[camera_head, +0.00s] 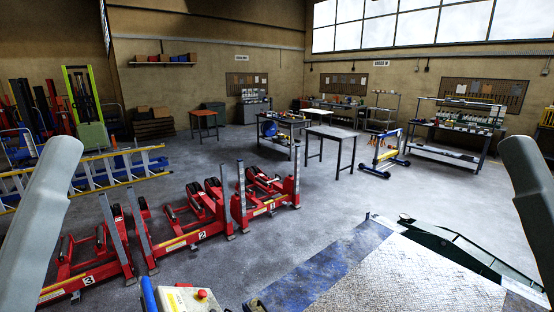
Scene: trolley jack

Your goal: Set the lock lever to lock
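Three red trolley units stand in a row on the floor at left and centre: number 3 (85,281), number 2 (196,239) and number 1 (268,208). Each has a grey upright post. I cannot make out which part is the lock lever, or its position. A blue handle (149,296) rises at the bottom edge beside a pale control box (183,299) with a red button. Only grey links of my two arms show, at the left and right edges. Neither gripper is in view.
A worn metal platform (395,275) fills the bottom right, with a dark green frame (450,245) at its right. A ladder (120,168) lies at left. Workbenches, including a small table (331,134), stand farther back.

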